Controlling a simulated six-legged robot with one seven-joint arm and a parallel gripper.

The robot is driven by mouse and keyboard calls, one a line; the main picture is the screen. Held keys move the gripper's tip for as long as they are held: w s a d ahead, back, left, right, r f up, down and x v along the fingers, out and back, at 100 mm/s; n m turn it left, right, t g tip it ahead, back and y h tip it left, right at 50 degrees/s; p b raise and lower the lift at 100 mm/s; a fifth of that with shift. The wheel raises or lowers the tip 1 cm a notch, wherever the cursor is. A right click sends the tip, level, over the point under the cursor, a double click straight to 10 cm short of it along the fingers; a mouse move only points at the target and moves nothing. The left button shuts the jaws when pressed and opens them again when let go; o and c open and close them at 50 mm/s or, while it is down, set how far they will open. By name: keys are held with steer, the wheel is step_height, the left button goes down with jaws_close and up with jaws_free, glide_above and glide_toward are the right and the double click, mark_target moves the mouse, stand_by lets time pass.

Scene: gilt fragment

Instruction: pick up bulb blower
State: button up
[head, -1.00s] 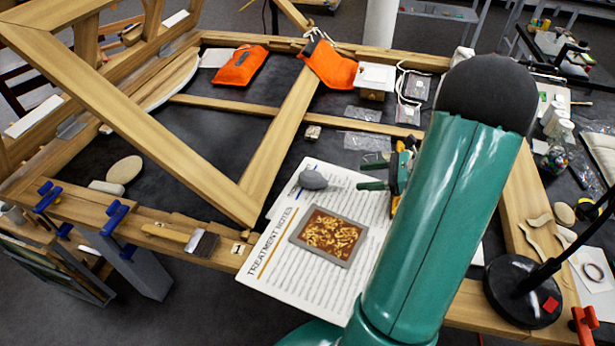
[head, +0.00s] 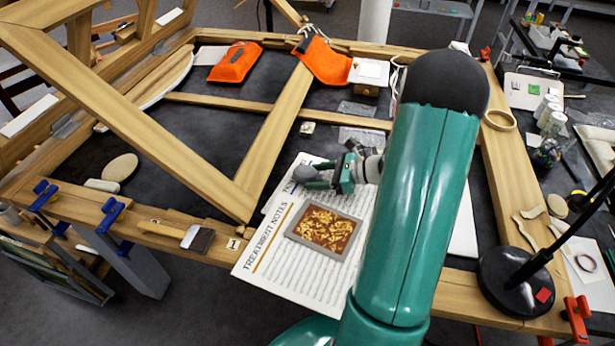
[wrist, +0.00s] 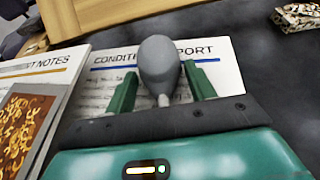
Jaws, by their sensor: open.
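The grey bulb blower (head: 306,173) lies on the printed sheets on the table, above the gilt panel in the head view. In the wrist view the bulb blower (wrist: 160,68) sits between the two green fingers, its narrow nozzle pointing toward the palm. My gripper (head: 330,176) is open around it; in the wrist view my gripper (wrist: 160,85) shows a gap between each finger and the bulb. The far side of the bulb is hidden.
The gilt fragment (head: 325,228) lies on the treatment notes (head: 270,265) just below the gripper. A wooden frame bar (head: 280,130) stands to the left. A small block (head: 307,128) lies beyond. A black lamp base (head: 515,283) is at right.

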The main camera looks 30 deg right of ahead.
steer(key=c, duration=1.1)
steer(key=shift+o, duration=0.2)
steer(key=shift+r, duration=0.1)
steer(key=shift+r, duration=0.25)
steer(key=r, duration=0.3)
steer(key=shift+s+a, duration=0.15)
steer(key=shift+a, duration=0.1)
steer(key=s+a+r, duration=0.9)
steer(key=s, duration=0.1)
steer(key=shift+s, duration=0.15)
